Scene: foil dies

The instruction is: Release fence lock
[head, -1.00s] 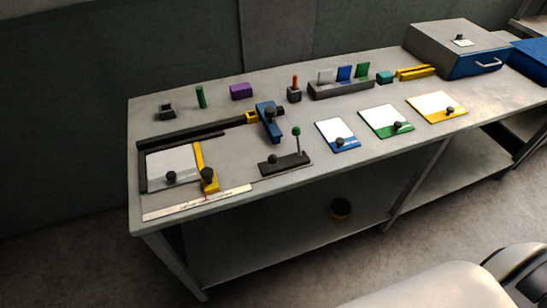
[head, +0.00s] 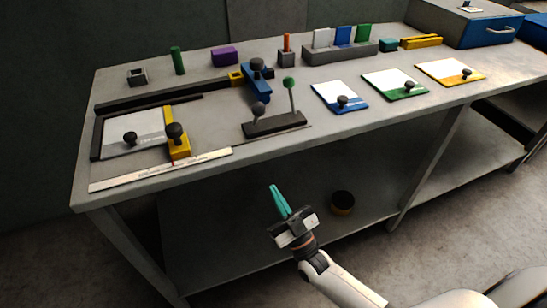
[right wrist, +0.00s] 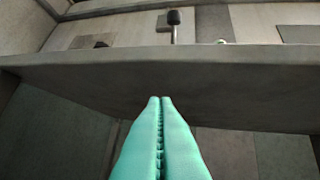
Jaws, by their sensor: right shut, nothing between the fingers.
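The yellow fence block (head: 180,150) stands at the right side of a white plate (head: 134,132) at the table's left end. A black knob (head: 175,131) sits on top of the fence. To its right, a dark base (head: 274,124) carries a short black knob (head: 258,109) and an upright lever with a green ball (head: 289,83). My right gripper (head: 273,187) has teal fingers, shut and empty, in front of and below the table's front edge. In the right wrist view its fingers (right wrist: 160,100) point at that edge. I cannot tell which knob shows above them. My left gripper is out of view.
A pale ruler strip (head: 160,170) runs along the front edge. A blue clamp (head: 257,85) stands behind the dark base. Blue, green and yellow-edged plates (head: 340,96) lie to the right. A lower shelf (head: 240,235) holds a dark round container (head: 342,203).

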